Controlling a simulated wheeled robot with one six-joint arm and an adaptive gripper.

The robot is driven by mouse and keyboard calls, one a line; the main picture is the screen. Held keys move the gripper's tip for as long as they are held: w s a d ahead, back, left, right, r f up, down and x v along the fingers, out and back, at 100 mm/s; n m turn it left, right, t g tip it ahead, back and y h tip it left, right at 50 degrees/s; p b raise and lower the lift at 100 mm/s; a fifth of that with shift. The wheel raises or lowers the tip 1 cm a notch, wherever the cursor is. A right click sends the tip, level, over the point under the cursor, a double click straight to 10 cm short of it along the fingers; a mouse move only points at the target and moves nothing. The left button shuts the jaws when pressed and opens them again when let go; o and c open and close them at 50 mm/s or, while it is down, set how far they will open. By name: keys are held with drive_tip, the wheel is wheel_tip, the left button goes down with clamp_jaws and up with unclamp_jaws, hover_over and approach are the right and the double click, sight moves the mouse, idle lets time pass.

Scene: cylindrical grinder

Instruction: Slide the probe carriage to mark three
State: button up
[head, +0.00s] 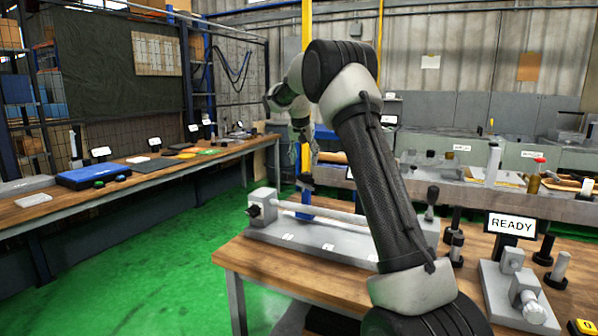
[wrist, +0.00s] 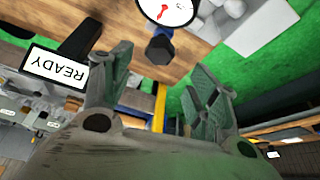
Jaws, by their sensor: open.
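The grinder bed (head: 300,243) stands on the wooden bench, with a pale horizontal bar (head: 335,213) along it and several small white labels on its front. A blue upright piece (head: 306,200), seemingly the probe carriage, stands at the bar near its left end. My gripper (head: 304,165) hangs above it, pointing down. In the wrist view my gripper (wrist: 160,75) has its fingers spread with nothing between them. A white dial with a red needle (wrist: 168,10) and a dark knob (wrist: 160,50) lie beyond the fingertips. I cannot read the mark numbers.
A READY sign (head: 512,225) stands at the right of the bench, near several dark posts and a grey fixture (head: 515,290). A long side bench (head: 150,178) holds a blue case (head: 93,176). Green floor (head: 150,270) lies open at left. My arm hides part of the bed.

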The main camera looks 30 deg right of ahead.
sight(306, 173)
drive_tip(key=x, duration=0.7)
clamp_jaws()
drive_tip(key=s+d, duration=0.9)
drive_tip(key=s, duration=0.3)
drive_tip(key=s+d, duration=0.9)
drive_tip(key=s, duration=0.2)
drive_tip(key=shift+s+d, duration=0.3)
drive_tip(key=shift+s, duration=0.1)
unclamp_jaws()
